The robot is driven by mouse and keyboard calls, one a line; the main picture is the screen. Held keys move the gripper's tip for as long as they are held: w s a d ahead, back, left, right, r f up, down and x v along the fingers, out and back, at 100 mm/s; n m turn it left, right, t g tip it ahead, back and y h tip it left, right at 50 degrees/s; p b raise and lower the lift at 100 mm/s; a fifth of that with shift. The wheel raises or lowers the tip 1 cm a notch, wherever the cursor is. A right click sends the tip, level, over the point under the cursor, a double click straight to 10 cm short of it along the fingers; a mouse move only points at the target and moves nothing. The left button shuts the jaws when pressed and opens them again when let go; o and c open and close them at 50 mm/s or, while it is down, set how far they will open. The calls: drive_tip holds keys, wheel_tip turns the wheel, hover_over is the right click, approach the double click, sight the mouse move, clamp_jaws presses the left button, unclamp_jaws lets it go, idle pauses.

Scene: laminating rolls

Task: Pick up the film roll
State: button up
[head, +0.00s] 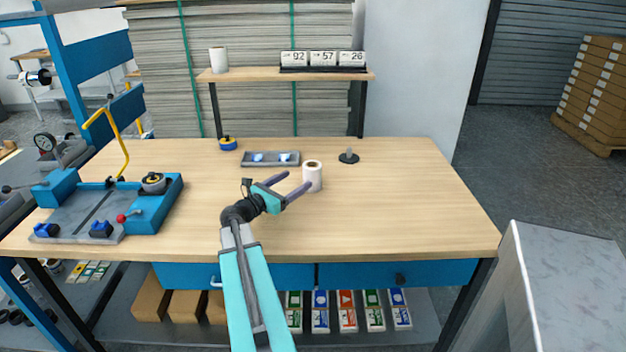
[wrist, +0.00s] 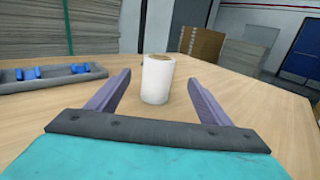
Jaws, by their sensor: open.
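A white film roll (head: 312,176) with a brown core stands upright on the wooden table, right of the grey tray. My gripper (head: 298,182) is open, low over the table, with its fingers pointing at the roll. In the wrist view the film roll (wrist: 157,80) stands ahead, between the lines of the two purple fingers (wrist: 157,88) and a little beyond their tips. The fingers do not visibly touch it. Another white roll (head: 218,60) stands on the raised shelf at the back.
A grey tray (head: 270,165) with blue pieces lies left of the roll. A black spindle base (head: 349,157) stands behind right, and a blue-yellow disc (head: 228,143) at the back. A blue-grey machine (head: 110,205) fills the table's left. The table's right side is clear.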

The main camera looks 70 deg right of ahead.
sight(307, 174)
drive_tip(key=shift+s, duration=0.1)
drive_tip(key=shift+p+x, duration=0.45)
drive_tip(key=shift+x, duration=4)
drive_tip(key=shift+f, duration=0.1)
drive_tip(key=shift+p+x, duration=0.6)
drive_tip(key=shift+x, duration=2)
drive_tip(key=shift+f, duration=0.15)
drive_tip(key=shift+c, duration=0.2)
drive_tip(key=c, duration=1.2)
